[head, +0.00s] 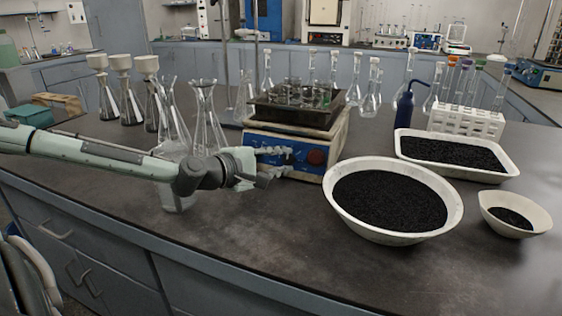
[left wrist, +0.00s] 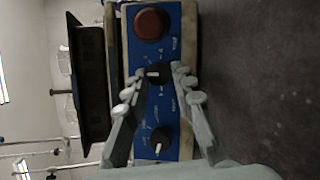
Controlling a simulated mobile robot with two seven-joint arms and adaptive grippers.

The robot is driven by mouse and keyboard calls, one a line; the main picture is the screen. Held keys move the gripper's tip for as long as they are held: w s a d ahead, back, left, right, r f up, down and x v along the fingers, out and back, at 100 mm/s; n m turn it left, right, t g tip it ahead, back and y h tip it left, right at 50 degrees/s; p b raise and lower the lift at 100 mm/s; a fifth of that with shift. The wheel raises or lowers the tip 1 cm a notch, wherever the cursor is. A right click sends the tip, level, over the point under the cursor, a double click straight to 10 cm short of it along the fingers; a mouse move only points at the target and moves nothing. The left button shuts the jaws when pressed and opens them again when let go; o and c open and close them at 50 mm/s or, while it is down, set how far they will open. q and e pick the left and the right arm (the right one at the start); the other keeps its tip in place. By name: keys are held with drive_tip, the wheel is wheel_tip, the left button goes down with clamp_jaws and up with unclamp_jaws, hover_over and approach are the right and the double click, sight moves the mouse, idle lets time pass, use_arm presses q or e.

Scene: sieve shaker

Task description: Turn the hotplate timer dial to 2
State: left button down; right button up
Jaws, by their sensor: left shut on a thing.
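The hotplate (head: 296,135) stands on the bench with a blue front panel and a large red button (head: 317,157). In the left wrist view the panel appears sideways, with the red button (left wrist: 151,24) at the top, a black dial (left wrist: 157,74) in the middle and another black dial (left wrist: 160,142) below. My left gripper (head: 277,160) is at the panel front and hides the dials in the head view. In the left wrist view its fingertips close on either side of the middle dial. The panel lettering is too small to read, so I cannot tell which dial is the timer.
A dark tray with glassware (head: 295,105) sits on the hotplate. Glass flasks (head: 208,115) stand close to its left, near my left arm. A large white bowl of black grains (head: 338,208) is front right, with a white tray (head: 405,155) behind it.

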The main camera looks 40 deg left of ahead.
idle(0.3)
use_arm(q)
drive_tip(key=c, duration=1.3)
unclamp_jaws()
drive_tip(key=shift+o, duration=0.2)
drive_tip(key=shift+s, duration=0.1)
drive_tip(key=shift+s+r+m, duration=0.3)
drive_tip(key=shift+s+r, duration=0.05)
drive_tip(key=shift+s, duration=0.25)
drive_tip(key=v, duration=0.6)
drive_tip(key=shift+a+f, duration=0.15)
